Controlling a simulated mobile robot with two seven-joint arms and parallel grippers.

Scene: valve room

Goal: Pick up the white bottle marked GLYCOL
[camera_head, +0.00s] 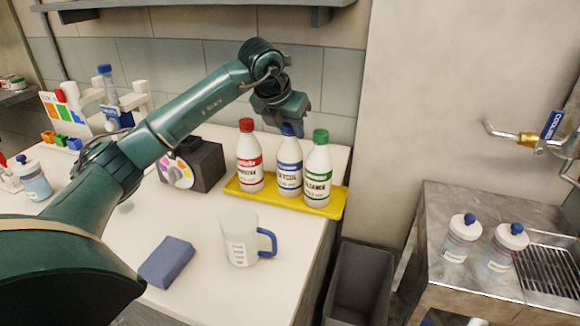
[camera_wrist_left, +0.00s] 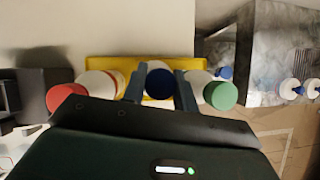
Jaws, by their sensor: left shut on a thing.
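Three white bottles stand in a row on a yellow tray (camera_head: 240,188): one with a red cap (camera_head: 249,160), one with a blue cap and blue label (camera_head: 289,172), and one with a green cap (camera_head: 318,170). The label words are too small to read surely. My left gripper (camera_head: 289,126) reaches down from above and is shut on the blue cap of the middle bottle. In the left wrist view the fingers flank that blue cap (camera_wrist_left: 159,82). The bottle is upright and its base appears to be on the tray. My right gripper is not in view.
A clear mug with a blue handle (camera_head: 240,240) and a blue sponge-like block (camera_head: 167,262) lie in front on the white counter. A dark box with a coloured dial (camera_head: 193,165) stands left of the tray. A grey bin (camera_head: 360,285) is below right.

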